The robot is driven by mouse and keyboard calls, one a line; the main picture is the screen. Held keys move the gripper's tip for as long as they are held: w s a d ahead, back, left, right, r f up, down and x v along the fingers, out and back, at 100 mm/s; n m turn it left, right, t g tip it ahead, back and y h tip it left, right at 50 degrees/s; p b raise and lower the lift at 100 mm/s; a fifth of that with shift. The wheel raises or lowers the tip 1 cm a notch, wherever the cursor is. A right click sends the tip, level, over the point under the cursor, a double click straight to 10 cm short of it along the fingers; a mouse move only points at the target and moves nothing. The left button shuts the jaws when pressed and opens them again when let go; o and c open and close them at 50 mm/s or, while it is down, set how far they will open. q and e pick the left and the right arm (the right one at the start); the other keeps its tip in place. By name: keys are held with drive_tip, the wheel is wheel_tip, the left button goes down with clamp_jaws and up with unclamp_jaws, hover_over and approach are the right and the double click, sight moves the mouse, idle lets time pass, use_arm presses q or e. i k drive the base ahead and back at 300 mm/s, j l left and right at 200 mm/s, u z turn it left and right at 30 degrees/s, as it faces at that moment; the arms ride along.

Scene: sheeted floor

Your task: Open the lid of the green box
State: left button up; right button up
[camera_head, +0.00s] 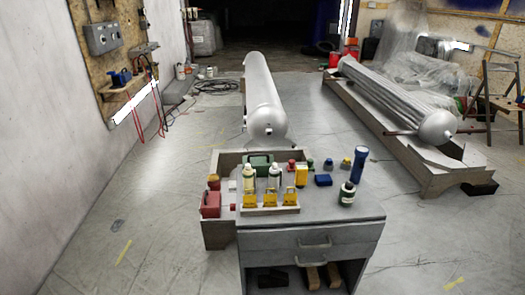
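A small dark green box (261,160) stands toward the back left of the grey workbench (350,218). Bottles in front hide part of its lower front. Its lid looks closed, though it is too small to be sure. Neither of my grippers is in view.
Two white-and-green bottles (274,178) and several yellow items (290,195) stand in front of the green box. The floor before the bench is clear.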

sight(260, 160)
drive_tip(key=i+j+z, duration=0.15)
drive_tip(key=z, duration=0.25)
drive_tip(key=i+j+z, duration=0.3)
drive_tip(key=z, duration=0.15)
drive_tip(key=i+j+z, duration=0.15)
drive_tip(key=j+z, duration=0.25)
drive_tip(key=l, duration=0.15)
